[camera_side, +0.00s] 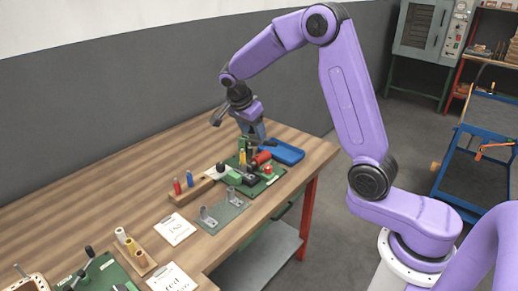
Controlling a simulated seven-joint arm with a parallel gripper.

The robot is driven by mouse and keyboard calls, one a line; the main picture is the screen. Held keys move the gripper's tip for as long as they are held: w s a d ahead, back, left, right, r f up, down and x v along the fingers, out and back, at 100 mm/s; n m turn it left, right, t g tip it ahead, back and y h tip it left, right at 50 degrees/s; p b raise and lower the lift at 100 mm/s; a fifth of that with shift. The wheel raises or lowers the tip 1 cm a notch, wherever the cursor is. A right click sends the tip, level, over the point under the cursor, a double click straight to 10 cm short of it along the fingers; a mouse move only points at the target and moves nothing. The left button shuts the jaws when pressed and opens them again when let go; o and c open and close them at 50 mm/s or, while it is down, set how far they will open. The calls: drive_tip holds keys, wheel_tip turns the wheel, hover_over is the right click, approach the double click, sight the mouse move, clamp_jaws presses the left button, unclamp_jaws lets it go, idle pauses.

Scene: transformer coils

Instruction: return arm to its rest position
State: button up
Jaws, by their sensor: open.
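My gripper (246,124) hangs over the far part of the workbench, at the end of my raised purple arm. It is open, with nothing seen held in it. It is above and behind a green board (256,180) that carries a red cylinder (261,158), a yellow part (242,157) and black parts. The fingers are small and dark, and partly overlap a blue-grey shape behind them. Whether they touch anything I cannot tell.
A blue tray (282,151) lies right of the gripper. A wooden block (192,191) with red and blue pegs, a grey-green plate (220,216) with metal brackets, and paper cards (174,229) lie nearer. A grey wall (110,125) runs behind the bench.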

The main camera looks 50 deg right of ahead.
drive_tip(key=w+a+r+n+t+y, duration=0.2)
drive_tip(key=w+a+r+n+t, duration=0.55)
drive_tip(key=a+t, duration=0.2)
drive_tip(key=s+a+r+n+g+y, duration=0.1)
drive_tip(key=s+a+r+n+y, duration=0.1)
drive_tip(key=s+a+n+y, duration=0.95)
drive_tip(key=s+a+f+n+g+h, duration=0.1)
drive_tip(key=s+n+g, duration=0.1)
drive_tip(key=s, duration=0.4)
drive_tip(key=s+a+f+n+g, duration=0.1)
drive_tip(key=s+n+g, duration=0.1)
drive_tip(key=s, duration=0.4)
drive_tip(key=s+a+f+n+g+h, duration=0.1)
drive_tip(key=s+a+f+n+g, duration=0.15)
drive_tip(key=s, duration=0.35)
drive_tip(key=s+d+f+n+g+h, duration=0.1)
drive_tip(key=s+d+n+h, duration=0.1)
drive_tip(key=s+d, duration=0.4)
drive_tip(key=s+d+f+n+g+h, duration=0.1)
drive_tip(key=s+d+f+n+h, duration=0.1)
drive_tip(key=s+d, duration=0.4)
drive_tip(key=d+n+h, duration=0.1)
drive_tip(key=d+h, duration=0.1)
drive_tip(key=d, duration=0.1)
drive_tip(key=shift+f, duration=0.25)
